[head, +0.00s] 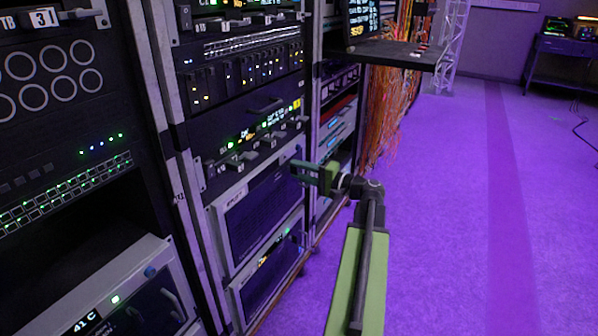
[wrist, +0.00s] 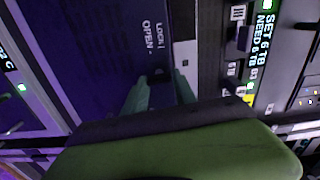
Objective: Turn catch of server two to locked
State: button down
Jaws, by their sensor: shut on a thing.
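My gripper (head: 305,172) is at the front right of a grey-framed server unit (head: 232,242) in the middle rack; its label is too small to read, so I cannot confirm it is server two. In the wrist view my gripper (wrist: 160,92) has its two green fingers on either side of a small dark catch (wrist: 158,75), shut on it. White words LOCK and OPEN are printed on the dark panel (wrist: 105,45) beside the catch. The catch is partly hidden by the fingers, and I cannot tell which word it points to.
Another grey-framed unit (head: 268,272) sits below. A black unit (head: 262,135) with lit displays and handles is above. A shelf (head: 398,54) with a screen juts out beyond, near hanging orange cables (head: 388,110). The purple-lit floor (head: 450,210) at right is clear.

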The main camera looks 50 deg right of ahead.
jog(key=shift+m, duration=0.6)
jog(key=c, duration=1)
grip_release()
jog(key=v, duration=1.7)
jog(key=shift+s, duration=0.25)
jog(key=shift+f, duration=0.1)
